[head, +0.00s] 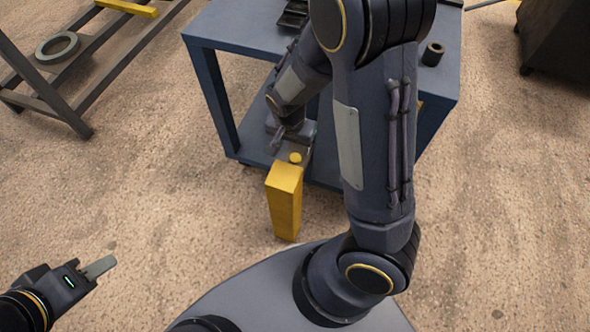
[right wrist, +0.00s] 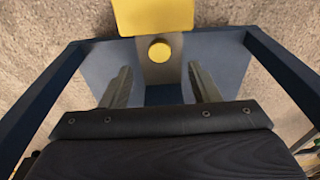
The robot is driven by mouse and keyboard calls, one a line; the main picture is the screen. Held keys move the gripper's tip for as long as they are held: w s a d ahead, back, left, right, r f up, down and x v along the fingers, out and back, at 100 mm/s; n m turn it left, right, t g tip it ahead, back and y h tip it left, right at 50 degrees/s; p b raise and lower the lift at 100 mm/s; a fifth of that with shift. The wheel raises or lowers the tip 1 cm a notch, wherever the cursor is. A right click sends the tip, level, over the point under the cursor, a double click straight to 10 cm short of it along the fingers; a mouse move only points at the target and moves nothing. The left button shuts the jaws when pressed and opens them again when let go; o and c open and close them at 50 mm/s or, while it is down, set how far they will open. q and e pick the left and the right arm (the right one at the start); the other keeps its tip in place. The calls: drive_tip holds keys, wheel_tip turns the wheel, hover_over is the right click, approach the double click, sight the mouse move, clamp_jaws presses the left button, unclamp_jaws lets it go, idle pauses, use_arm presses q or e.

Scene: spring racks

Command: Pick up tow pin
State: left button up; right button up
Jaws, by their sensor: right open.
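A small round yellow knob (head: 295,157), which looks like the head of the tow pin, sits on a grey bracket just behind a yellow post (head: 284,203) at the front of the cart. The knob also shows in the right wrist view (right wrist: 159,50). Below its head the pin is hidden. My right gripper (right wrist: 160,82) is open and empty, its two fingers pointing toward the knob with the knob between their lines, apart from it. In the head view it (head: 287,137) is just behind the knob. My left gripper (head: 99,267) is low at the left, far from the pin; its jaw gap is unclear.
The blue cart (head: 250,40) has a top and lower shelf; its legs stand around my right forearm. A dark ring (head: 432,54) and a black tray (head: 292,15) are on top. A metal rack (head: 90,77) stands at left.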

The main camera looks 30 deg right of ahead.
sight(295, 157)
drive_tip(key=f+b, duration=0.1)
drive_tip(key=f, duration=0.1)
drive_tip(key=f+b, duration=0.1)
drive_tip(key=f, duration=0.1)
drive_tip(key=w+d+f+b, duration=0.1)
drive_tip(key=f+b, duration=0.1)
drive_tip(key=f, duration=0.1)
drive_tip(key=shift+r, duration=0.15)
drive_tip(key=c, duration=1.2)
drive_tip(key=shift+o, duration=0.2)
wheel_tip(295, 157, up, 18)
drive_tip(key=p, duration=0.8)
drive_tip(key=shift+p, duration=0.35)
